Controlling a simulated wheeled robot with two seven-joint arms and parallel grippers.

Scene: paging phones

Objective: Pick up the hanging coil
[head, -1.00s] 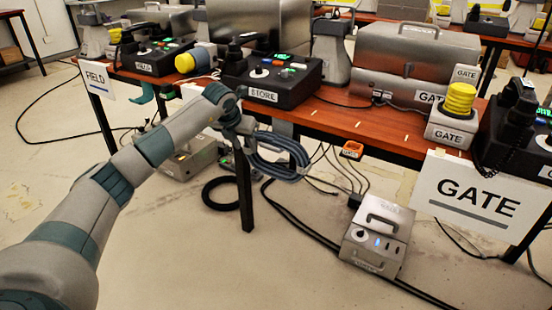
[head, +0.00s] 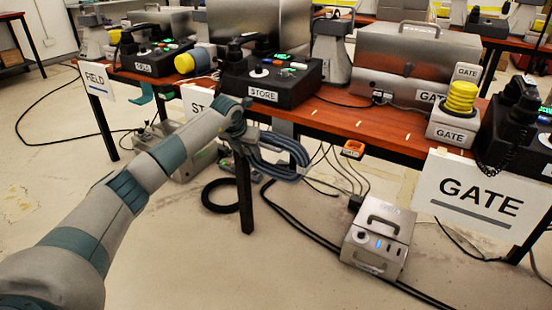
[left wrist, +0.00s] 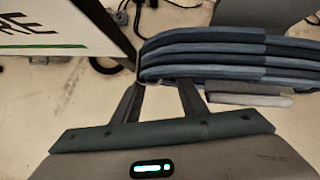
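The hanging coil (head: 284,146) is a bundle of blue-grey cable loops hanging at the front edge of the table (head: 360,125). Its left end is partly hidden behind my left gripper and wrist in the head view. In the left wrist view the coil (left wrist: 235,55) runs across the upper right, its left end just beyond the fingertips. My left gripper (left wrist: 160,85) is open, with two dark fingers apart and nothing visible held between them. I cannot tell whether a finger touches the coil. My right gripper is not in view.
A dark table leg (head: 244,190) stands below the coil, beside a black cable ring (head: 220,196) on the floor. The STORE sign (head: 196,103) hangs left of the gripper. A metal case (head: 377,240) with cables stands on the floor to the right.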

